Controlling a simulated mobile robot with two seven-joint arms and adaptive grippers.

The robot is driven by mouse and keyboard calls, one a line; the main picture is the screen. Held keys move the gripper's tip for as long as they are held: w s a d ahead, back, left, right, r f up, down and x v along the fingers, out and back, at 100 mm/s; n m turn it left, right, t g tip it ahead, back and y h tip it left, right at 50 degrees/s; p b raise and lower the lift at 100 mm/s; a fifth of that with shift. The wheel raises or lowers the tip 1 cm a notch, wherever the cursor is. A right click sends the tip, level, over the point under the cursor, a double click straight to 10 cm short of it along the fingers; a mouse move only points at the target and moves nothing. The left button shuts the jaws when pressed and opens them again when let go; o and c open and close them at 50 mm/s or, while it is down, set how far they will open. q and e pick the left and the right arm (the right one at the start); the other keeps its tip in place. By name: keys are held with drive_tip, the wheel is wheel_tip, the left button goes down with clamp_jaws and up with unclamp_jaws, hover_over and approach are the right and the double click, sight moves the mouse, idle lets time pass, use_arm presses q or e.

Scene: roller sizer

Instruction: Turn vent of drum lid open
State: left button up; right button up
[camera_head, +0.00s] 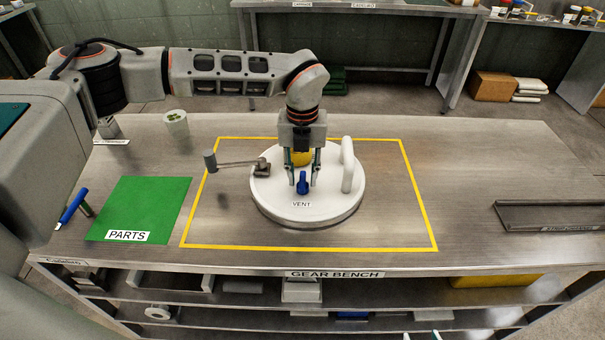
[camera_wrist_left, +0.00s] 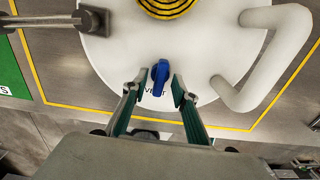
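The round white drum lid (camera_head: 273,205) lies inside the yellow outline on the bench; it also fills much of the left wrist view (camera_wrist_left: 205,45). The blue vent knob (camera_head: 303,183) stands near the lid's front edge, behind the VENT label. In the left wrist view the knob (camera_wrist_left: 160,77) is slightly tilted from the picture's vertical. My left gripper (camera_head: 303,184) points down over the lid with its fingers on either side of the knob. Its fingertips (camera_wrist_left: 156,88) are spread, with gaps to the knob.
A white arched handle (camera_head: 347,165) rises right of the knob. A yellow ringed part (camera_wrist_left: 166,4) is behind it. A clamp with a long grey lever (camera_head: 235,163) sits at the lid's left. A green PARTS mat (camera_head: 140,205) lies left; the bench right of the outline is mostly clear.

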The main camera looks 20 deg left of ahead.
sight(303, 179)
use_arm(q)
wheel_tip(303, 179, up, 12)
idle(0.6)
idle(0.4)
